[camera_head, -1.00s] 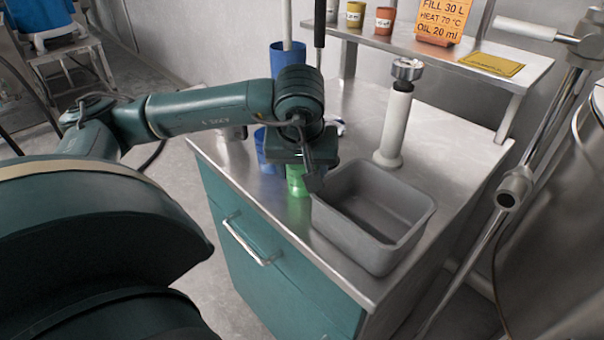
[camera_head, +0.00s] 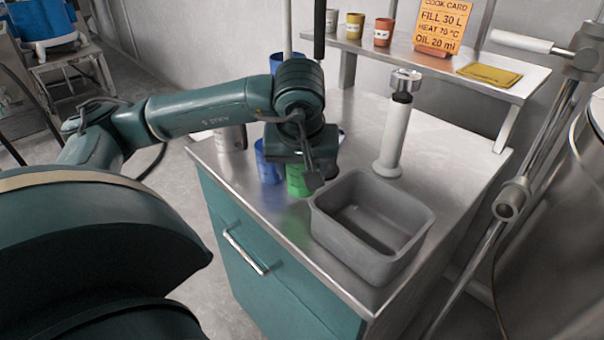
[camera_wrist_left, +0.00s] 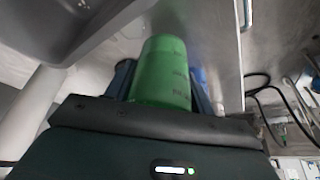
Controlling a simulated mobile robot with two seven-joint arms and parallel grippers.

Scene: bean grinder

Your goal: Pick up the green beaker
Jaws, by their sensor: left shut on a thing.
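The green beaker (camera_head: 296,182) is at the left side of the grey bin on the metal worktop, mostly under my left gripper (camera_head: 301,166). It also shows in the left wrist view (camera_wrist_left: 162,72), where it sticks out between the fingers with its printed marks visible. My left gripper is shut on the beaker; the fingertips are partly hidden behind the wrist in the head view. A green reflection shows on the worktop below the beaker. I cannot tell surely whether its base is clear of the surface. My right gripper is not in view.
The grey bin (camera_head: 421,222) stands close right of the beaker. A blue beaker (camera_head: 267,166) is close on the left, with a metal cup (camera_head: 231,138) beyond. A white grinder-like post (camera_head: 393,140) stands behind the bin. A shelf (camera_head: 455,77) holds small pots.

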